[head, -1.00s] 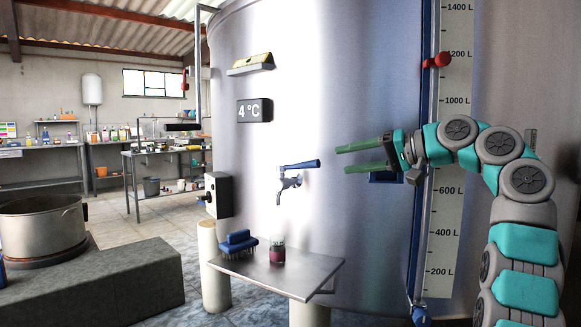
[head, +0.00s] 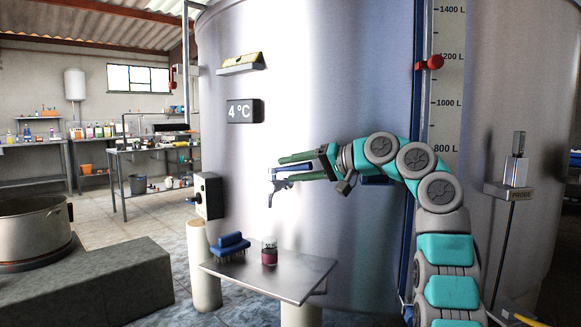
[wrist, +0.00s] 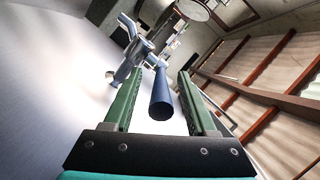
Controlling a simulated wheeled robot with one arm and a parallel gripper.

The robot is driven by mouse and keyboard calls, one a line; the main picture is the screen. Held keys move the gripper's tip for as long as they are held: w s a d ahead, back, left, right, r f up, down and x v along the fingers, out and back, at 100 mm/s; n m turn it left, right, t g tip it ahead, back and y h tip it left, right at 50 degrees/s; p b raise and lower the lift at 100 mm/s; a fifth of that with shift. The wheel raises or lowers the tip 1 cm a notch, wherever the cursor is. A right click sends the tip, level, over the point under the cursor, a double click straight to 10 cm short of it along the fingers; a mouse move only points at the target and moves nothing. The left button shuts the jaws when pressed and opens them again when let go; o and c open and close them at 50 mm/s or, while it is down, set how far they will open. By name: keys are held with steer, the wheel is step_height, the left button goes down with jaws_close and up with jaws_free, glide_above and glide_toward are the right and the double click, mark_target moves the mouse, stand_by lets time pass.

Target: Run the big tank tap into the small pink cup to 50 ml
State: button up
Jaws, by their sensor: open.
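The small cup (head: 269,252) stands upright on the metal shelf (head: 290,277) under the tap. It is dark pink below and clearer above; I cannot tell a liquid level in it. The tap's spout (head: 271,190) juts from the big steel tank (head: 330,75). In the wrist view the tap's body (wrist: 128,70) and its blue lever (wrist: 161,96) show. My gripper (head: 285,170) is open at the tap, its green fingers (wrist: 158,74) on either side of the lever with gaps to both. In the head view the fingers hide most of the lever. No stream shows.
A blue brush (head: 231,245) lies on the shelf left of the cup. A switch box (head: 208,195) is on the tank's left side. A large pot (head: 33,225) is at the left.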

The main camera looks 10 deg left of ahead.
steer(key=shift+w+a+f, duration=0.1)
steer(key=shift+w+a, duration=0.1)
steer(key=shift+a, duration=0.3)
jaws_close()
stand_by(1.2)
